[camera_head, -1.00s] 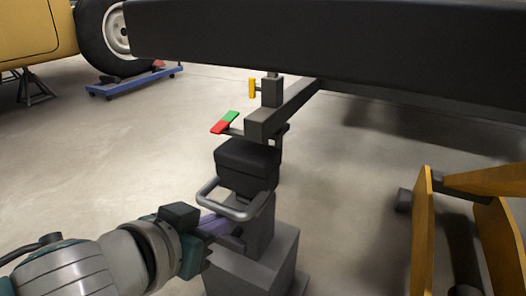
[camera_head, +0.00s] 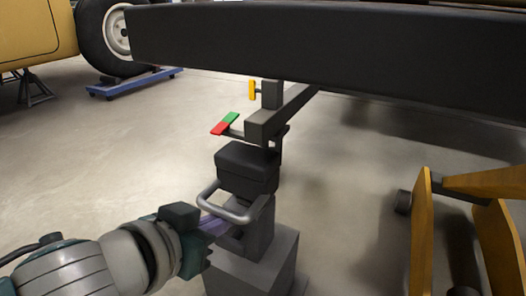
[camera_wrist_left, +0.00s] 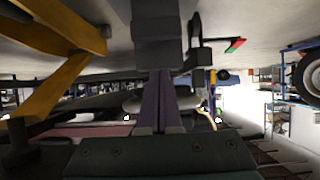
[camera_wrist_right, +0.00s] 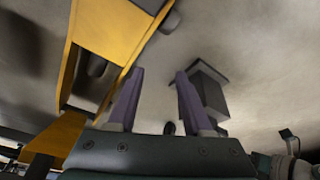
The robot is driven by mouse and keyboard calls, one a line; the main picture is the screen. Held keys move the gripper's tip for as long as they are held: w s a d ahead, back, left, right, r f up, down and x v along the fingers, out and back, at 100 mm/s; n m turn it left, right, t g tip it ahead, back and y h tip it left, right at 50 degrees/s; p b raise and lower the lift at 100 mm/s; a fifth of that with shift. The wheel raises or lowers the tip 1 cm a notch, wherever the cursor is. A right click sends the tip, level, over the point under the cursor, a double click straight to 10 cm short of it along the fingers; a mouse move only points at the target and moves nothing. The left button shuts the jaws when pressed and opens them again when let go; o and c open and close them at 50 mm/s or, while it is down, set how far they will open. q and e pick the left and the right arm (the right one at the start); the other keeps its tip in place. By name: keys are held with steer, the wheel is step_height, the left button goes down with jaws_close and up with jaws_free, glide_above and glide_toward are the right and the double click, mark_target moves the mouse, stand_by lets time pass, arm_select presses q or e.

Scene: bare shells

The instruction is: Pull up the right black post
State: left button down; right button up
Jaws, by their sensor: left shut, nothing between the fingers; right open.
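A long black beam (camera_head: 330,45) crosses the top of the head view. Below it stands a dark grey upright stand (camera_head: 258,225) with a grey arm (camera_head: 283,112), a black box (camera_head: 246,168) and a bent grey handle (camera_head: 229,207). I cannot tell which part is the right black post. My left gripper (camera_head: 218,226) is shut and empty, close beside the stand, just under the handle; contact is unclear. Its purple fingers (camera_wrist_left: 158,100) lie together in the left wrist view. My right gripper (camera_wrist_right: 160,75) is open and empty, seen only in its wrist view.
A red and green lever (camera_head: 225,124) and a yellow tab (camera_head: 252,90) stick out left of the stand. A yellow frame (camera_head: 421,230) stands at the right.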

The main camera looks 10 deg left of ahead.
arm_select(q)
steer(key=shift+r+p, duration=5.7)
steer(key=shift+p, duration=0.05)
steer(key=shift+f+b, duration=1.3)
steer(key=shift+f, duration=0.3)
steer(key=shift+s+a+r+p, duration=0.1)
steer(key=shift+s+p, duration=0.25)
steer(key=shift+s, duration=0.05)
steer(key=s+a+p, duration=0.2)
steer(key=s+p, duration=0.1)
steer(key=s, duration=0.4)
steer(key=shift+s+a, duration=0.35)
steer(key=shift+a, duration=0.05)
